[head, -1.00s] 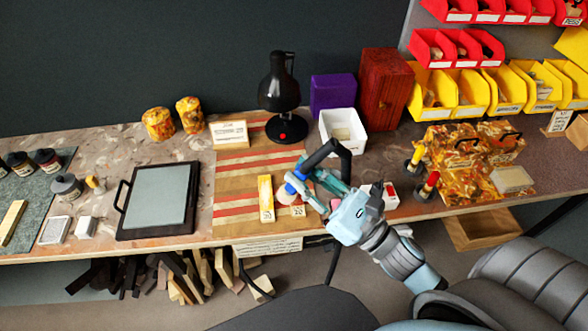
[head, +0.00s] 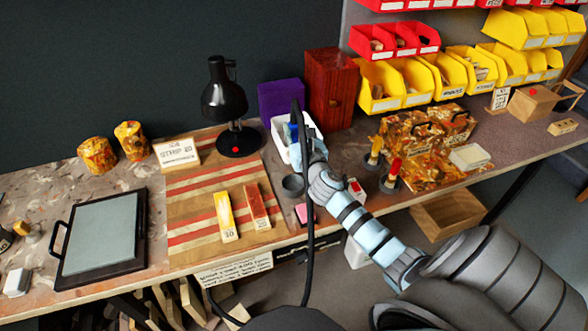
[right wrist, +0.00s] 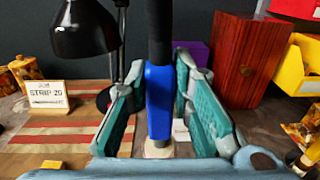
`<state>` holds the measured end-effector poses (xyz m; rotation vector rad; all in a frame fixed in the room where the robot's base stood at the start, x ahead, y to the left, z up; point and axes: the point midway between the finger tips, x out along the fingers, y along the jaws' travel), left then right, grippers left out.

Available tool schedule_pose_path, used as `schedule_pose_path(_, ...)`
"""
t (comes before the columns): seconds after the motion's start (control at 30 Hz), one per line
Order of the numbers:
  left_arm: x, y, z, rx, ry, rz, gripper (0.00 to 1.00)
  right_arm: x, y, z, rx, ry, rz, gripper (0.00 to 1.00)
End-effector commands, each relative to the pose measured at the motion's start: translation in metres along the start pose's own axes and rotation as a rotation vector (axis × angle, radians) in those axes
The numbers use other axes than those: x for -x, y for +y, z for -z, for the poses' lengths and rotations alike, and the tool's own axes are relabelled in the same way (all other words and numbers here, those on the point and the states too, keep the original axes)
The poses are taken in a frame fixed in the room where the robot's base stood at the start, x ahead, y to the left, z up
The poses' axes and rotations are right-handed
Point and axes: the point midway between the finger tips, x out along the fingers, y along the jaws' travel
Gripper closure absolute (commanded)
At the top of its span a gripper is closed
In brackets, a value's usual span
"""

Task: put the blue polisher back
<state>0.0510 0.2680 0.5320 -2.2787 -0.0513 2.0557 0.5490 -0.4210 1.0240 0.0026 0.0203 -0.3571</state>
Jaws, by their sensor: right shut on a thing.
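The blue polisher (right wrist: 158,105) is upright between the green-padded fingers of my right gripper (head: 300,138), with its black upper part rising above and a pale tip below. In the head view the gripper hides most of it; it is in front of the white bin (head: 279,150), and I cannot tell whether it is over the bin or touches it. My right gripper is shut on the polisher. A grey round cup (head: 292,186) stands just in front on the bench. My left gripper is out of view.
A black lamp (head: 238,138), purple box (head: 281,99) and red wooden cabinet (head: 332,90) stand behind. A yellow strip (head: 225,214) and a red-brown strip (head: 256,207) lie on the striped mat (head: 190,222). A black cable hangs past the bench's front edge.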

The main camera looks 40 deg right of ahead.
Motion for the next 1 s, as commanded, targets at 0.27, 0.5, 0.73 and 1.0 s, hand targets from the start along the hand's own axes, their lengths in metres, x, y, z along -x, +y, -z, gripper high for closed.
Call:
schedule_pose_path(0.27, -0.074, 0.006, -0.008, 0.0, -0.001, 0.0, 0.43, -0.002, 0.0, 0.099, 0.0, 0.0, -0.001, 1.0)
schedule_pose_path(0.5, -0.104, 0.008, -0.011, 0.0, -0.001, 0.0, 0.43, -0.003, 0.001, 0.137, 0.001, 0.0, -0.002, 1.0)
schedule_pose_path(0.73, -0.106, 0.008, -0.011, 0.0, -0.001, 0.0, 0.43, -0.003, 0.001, 0.141, 0.0, -0.001, -0.003, 1.0)
schedule_pose_path(1.0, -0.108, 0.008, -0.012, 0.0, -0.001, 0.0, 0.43, -0.002, 0.001, 0.144, 0.0, 0.0, -0.002, 0.66)
